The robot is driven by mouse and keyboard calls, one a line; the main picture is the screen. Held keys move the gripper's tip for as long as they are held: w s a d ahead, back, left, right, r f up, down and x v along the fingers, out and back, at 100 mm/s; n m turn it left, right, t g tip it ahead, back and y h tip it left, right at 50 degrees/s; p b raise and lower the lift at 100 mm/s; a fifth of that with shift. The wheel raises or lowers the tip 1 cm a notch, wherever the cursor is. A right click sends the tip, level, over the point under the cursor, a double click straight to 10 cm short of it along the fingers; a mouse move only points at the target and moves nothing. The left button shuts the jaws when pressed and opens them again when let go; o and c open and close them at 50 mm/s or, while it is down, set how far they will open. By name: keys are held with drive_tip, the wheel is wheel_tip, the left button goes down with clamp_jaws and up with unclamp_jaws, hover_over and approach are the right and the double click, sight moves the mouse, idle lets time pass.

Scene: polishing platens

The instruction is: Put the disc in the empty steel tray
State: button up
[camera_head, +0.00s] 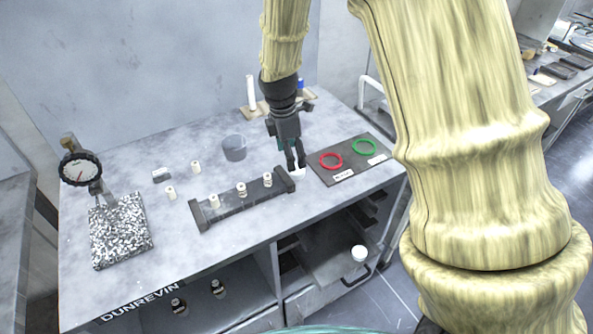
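My gripper (297,166) points down over the worktop, between the right end of a dark rack and a dark mat. Its fingers look close together. A small white piece (299,173) shows at the fingertips; I cannot tell whether it is the disc, or whether it is gripped or only behind them. A pulled-out grey drawer or tray (318,268) with a dark handle is under the worktop at the right. A white round piece (359,252) shows at its right side. I cannot tell for sure which part is the empty steel tray.
The dark rack (235,206) holds several white pieces. The dark mat (340,174) bears a red ring (331,160) and a green ring (363,148).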

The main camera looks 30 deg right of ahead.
sight(297, 168)
drive_tip(key=shift+s+d+f+p, duration=0.15)
drive_tip(key=shift+f+p, duration=0.15)
drive_tip(key=shift+f, duration=0.4)
drive_tip(key=shift+s+d+f+p, duration=0.1)
drive_tip(key=shift+d+f+p, duration=0.15)
drive_tip(key=shift+f, duration=0.45)
drive_tip(key=shift+s+d+f+p, duration=0.1)
drive_tip(key=shift+f+p, duration=0.2)
drive_tip(key=shift+f, duration=0.95)
drive_tip(key=c, duration=1.2)
drive_tip(key=shift+r, duration=0.1)
drive_tip(key=shift+c, duration=0.2)
drive_tip(key=shift+r+b, duration=0.4)
drive_tip(key=shift+r, duration=0.4)
drive_tip(key=shift+r+b, duration=0.3)
drive_tip(key=shift+r, duration=0.6)
drive_tip(key=s+a+b, duration=0.1)
drive_tip(key=s+a, duration=0.1)
drive_tip(key=s, duration=0.2)
drive_tip(key=s+a+r+b, duration=0.1)
drive_tip(key=s+a, duration=0.1)
drive_tip(key=s, duration=0.3)
drive_tip(key=s+a+b, duration=0.1)
drive_tip(key=s+a, duration=0.2)
drive_tip(key=s, duration=0.2)
drive_tip(key=shift+s+r, duration=0.15)
drive_tip(key=shift+r, duration=0.1)
drive_tip(key=shift+s, duration=0.1)
